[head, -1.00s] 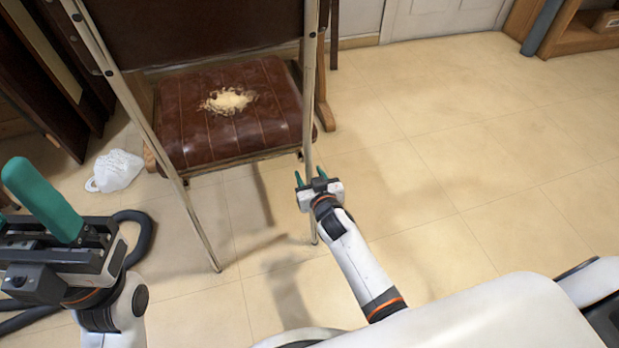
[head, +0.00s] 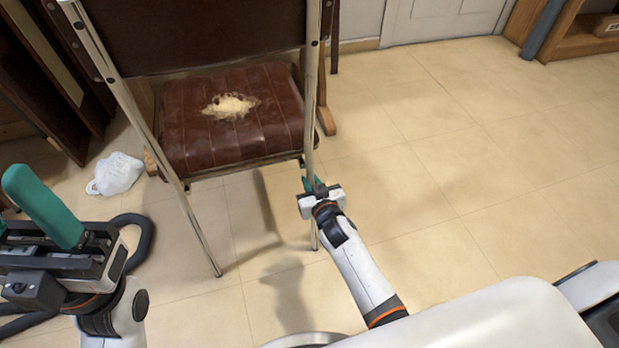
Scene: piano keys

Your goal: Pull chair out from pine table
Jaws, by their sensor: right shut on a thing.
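The chair has a brown leather seat (head: 195,143) with a torn pale patch, a dark backrest (head: 195,35) and a thin metal frame. Its backrest side faces me, and its top is cut off by the picture edge. My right gripper (head: 314,186) is shut on the chair's right metal upright (head: 310,135), below seat height. My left gripper (head: 45,205) is at the lower left, apart from the chair. One large green finger shows clearly, and its opening cannot be made out. I cannot make out the pine table clearly; the backrest blocks the view beyond the chair.
A white crumpled bag (head: 116,173) lies on the floor left of the chair. Dark wooden furniture (head: 60,80) stands at the far left. A wooden shelf (head: 580,35) stands at the upper right. The tiled floor (head: 430,150) to the right is clear.

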